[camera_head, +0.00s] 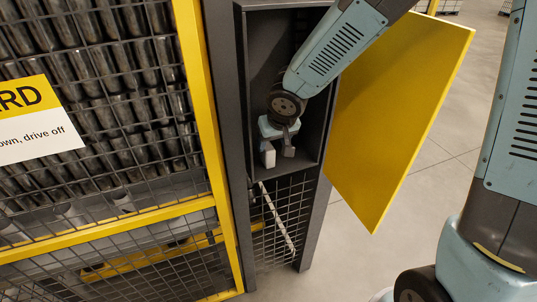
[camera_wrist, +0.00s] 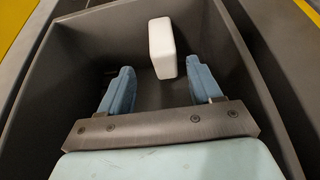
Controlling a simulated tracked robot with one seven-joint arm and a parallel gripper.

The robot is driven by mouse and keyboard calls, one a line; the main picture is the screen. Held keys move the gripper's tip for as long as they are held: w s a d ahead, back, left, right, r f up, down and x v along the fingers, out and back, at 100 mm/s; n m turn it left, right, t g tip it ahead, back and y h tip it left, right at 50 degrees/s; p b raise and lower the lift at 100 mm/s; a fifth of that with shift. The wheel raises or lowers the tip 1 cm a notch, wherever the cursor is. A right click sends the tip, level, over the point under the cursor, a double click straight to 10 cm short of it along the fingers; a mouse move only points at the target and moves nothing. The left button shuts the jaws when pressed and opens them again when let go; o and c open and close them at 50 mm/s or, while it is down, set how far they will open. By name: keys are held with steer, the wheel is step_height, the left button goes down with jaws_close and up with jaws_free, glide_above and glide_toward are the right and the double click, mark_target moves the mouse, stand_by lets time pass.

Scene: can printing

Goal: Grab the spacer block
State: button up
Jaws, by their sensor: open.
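The spacer block, a white block with rounded edges (camera_wrist: 161,47), stands in the dark grey box-like compartment in the wrist view. My gripper (camera_wrist: 160,68) has its two blue fingers spread wide and is empty. The block is ahead of the fingers, its lower end showing in the gap between the fingertips, closer to the right one. I cannot tell whether they touch. In the head view, my gripper (camera_head: 278,152) reaches down into the cabinet. A pale piece shows at its fingers there; I cannot tell whether it is the block or a finger.
The dark cabinet (camera_head: 315,211) has close walls around my gripper. Its yellow door (camera_head: 400,105) stands open at the right. A yellow-framed mesh guard (camera_head: 120,225) with rows of cans behind it is at the left. The floor at the right is clear.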

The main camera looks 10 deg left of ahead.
mark_target(270, 148)
steer(key=shift+x, duration=1.6)
steer(key=f, duration=0.1)
steer(key=w+a+f, duration=0.1)
steer(key=shift+w+a+f, duration=0.1)
steer(key=shift+a+f, duration=0.15)
steer(key=shift+f, duration=0.1)
steer(key=shift+x, duration=1)
steer(key=shift+r, duration=0.1)
steer(key=c, duration=1)
